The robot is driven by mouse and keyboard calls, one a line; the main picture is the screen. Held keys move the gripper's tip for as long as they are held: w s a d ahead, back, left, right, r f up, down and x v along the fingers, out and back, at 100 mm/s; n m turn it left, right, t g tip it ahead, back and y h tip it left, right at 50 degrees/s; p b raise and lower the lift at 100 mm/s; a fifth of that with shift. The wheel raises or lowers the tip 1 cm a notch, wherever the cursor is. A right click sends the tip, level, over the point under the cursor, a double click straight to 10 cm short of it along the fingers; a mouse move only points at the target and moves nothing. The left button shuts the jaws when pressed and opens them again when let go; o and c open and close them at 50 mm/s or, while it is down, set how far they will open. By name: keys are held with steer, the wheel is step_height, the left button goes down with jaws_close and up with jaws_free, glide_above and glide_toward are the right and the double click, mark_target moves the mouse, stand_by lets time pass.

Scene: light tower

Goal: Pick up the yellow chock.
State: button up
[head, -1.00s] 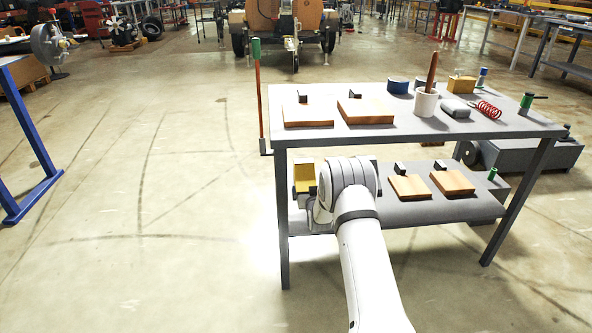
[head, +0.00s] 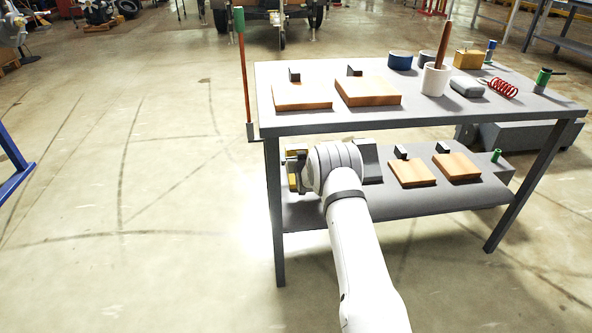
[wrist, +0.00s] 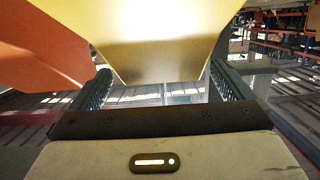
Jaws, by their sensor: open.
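The yellow chock (head: 292,181) is at the left end of the lower shelf, partly hidden by my gripper (head: 296,157). In the wrist view the yellow chock (wrist: 160,45) fills the top middle, very close, with a bright face and a tapered lower edge. My open gripper (wrist: 160,88) has one dark finger on each side of its lower part. I cannot tell whether either finger touches it.
The lower shelf (head: 320,215) also holds wooden boards (head: 412,172) with dark blocks behind them. The tabletop (head: 330,118) lies above my gripper. An orange surface (wrist: 40,50) is close at left in the wrist view.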

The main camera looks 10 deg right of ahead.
steer(key=shift+w+f, duration=0.1)
steer(key=shift+w, duration=0.75)
steer(key=shift+c, duration=0.6)
steer(key=c, duration=1.2)
steer(key=shift+c, duration=0.6)
